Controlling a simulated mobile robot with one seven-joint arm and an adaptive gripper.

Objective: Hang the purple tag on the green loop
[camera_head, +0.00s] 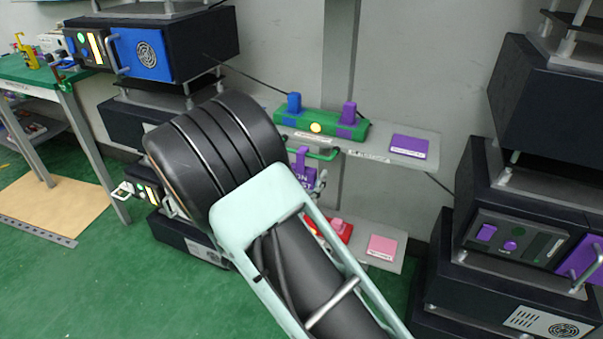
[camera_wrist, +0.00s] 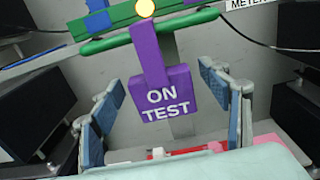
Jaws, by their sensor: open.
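The purple tag (camera_wrist: 166,98) reads "ON TEST" and hangs upright in the wrist view. Its narrow strap passes in front of the green loop (camera_wrist: 108,43), a horizontal bar, and reaches above it. Whether the strap hooks behind the bar is hidden. My gripper (camera_wrist: 163,80) is open, with one finger on each side of the tag and gaps visible between them. In the head view the purple tag (camera_head: 302,158) shows beside my arm, at the left part of the green loop (camera_head: 325,155); my arm hides much of the gripper.
A green block with blue and purple posts (camera_head: 320,123) sits on the shelf above the loop, beside a purple plate (camera_head: 409,146). A lower shelf holds a red block (camera_head: 337,230) and a pink plate (camera_head: 382,247). Dark equipment racks stand left and right.

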